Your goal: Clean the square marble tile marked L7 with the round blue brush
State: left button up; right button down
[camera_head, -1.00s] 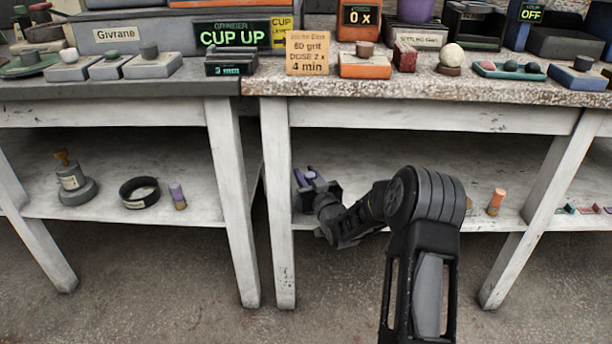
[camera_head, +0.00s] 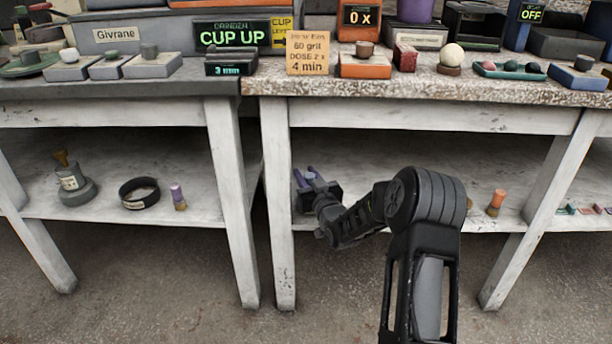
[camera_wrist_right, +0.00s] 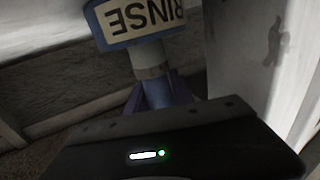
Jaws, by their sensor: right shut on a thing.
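My right gripper (camera_head: 308,178) reaches under the right bench, by its left front leg, at the lower shelf. In the right wrist view its bluish fingers (camera_wrist_right: 158,92) are shut on the pale round stem (camera_wrist_right: 150,58) of a thing with a blue-edged white block lettered RINSE (camera_wrist_right: 138,18), upside down in the picture. In the head view the held thing is hidden or too small to make out. I see no tile marked L7 and no round blue brush that I can identify. My left gripper is out of view.
The bench leg (camera_head: 278,205) stands close beside my right gripper. An orange-topped peg (camera_head: 496,202) stands on the same shelf. The left shelf holds a black ring (camera_head: 139,193), a purple-topped peg (camera_head: 178,197) and a grey stand (camera_head: 75,187). The bench tops are crowded; the floor in front is clear.

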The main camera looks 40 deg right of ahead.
jog(key=shift+f, duration=0.3)
notch_tip(320, 180, up, 7)
jog(key=p, duration=0.3)
jog(key=shift+r, duration=0.2)
dwell(1.0)
